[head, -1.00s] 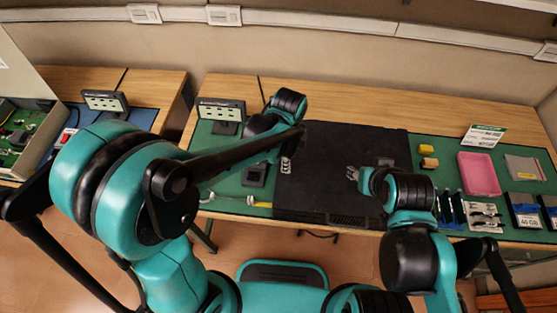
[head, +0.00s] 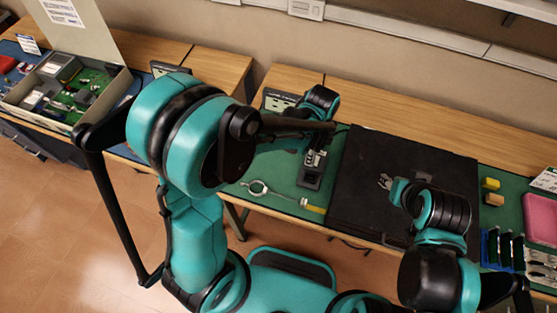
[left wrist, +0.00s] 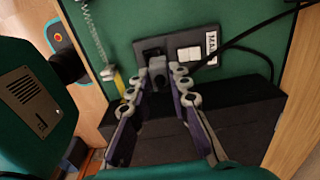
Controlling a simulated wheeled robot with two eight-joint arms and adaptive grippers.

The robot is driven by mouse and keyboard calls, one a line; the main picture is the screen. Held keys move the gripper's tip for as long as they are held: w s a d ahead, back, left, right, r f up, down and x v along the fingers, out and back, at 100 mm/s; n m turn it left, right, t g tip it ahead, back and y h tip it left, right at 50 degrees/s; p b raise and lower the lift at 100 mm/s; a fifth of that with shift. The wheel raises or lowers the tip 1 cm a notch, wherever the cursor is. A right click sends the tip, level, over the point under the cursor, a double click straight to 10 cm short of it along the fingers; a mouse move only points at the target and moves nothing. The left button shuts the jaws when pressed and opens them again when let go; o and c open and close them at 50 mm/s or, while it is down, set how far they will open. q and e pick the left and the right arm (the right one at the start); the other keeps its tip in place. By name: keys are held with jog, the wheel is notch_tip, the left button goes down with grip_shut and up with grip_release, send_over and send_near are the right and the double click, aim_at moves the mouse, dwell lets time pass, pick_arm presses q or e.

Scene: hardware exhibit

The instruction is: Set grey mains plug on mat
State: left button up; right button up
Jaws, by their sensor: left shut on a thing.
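My left gripper (head: 317,158) reaches over a small black mat (head: 309,183) on the green bench top. In the left wrist view the left gripper (left wrist: 160,84) is shut on a grey mains plug (left wrist: 157,73), held between its fingertips. The plug overlaps the near edge of the black mat (left wrist: 211,35), which bears a white label with partly readable letters. I cannot tell whether the plug touches the mat. My right gripper (head: 385,182) is over the large black case; its finger opening is too small to judge.
The large black case (head: 375,150) lies right of the mat. A pale cable with a yellow end (head: 314,209) lies in front of it. A small sign (head: 277,100) stands behind. Yellow blocks (head: 491,184) and a pink tray (head: 541,218) are further right.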

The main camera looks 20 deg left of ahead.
pick_arm(q)
jog(key=a+f, duration=0.1)
jog(key=a, duration=0.1)
jog(key=a+f+b, duration=0.1)
jog(key=a+f, duration=0.1)
jog(key=a, duration=0.1)
jog(key=a+f+b, duration=0.1)
jog(key=a+f, duration=0.1)
jog(key=a, duration=0.1)
jog(key=shift+w+a+f, duration=0.25)
jog(key=shift+w, duration=0.15)
notch_tip(320, 180, down, 4)
jog(key=shift+f+b, duration=0.1)
jog(key=shift+b, duration=0.75)
jog(key=o, duration=0.9)
jog(key=shift+c, duration=0.2)
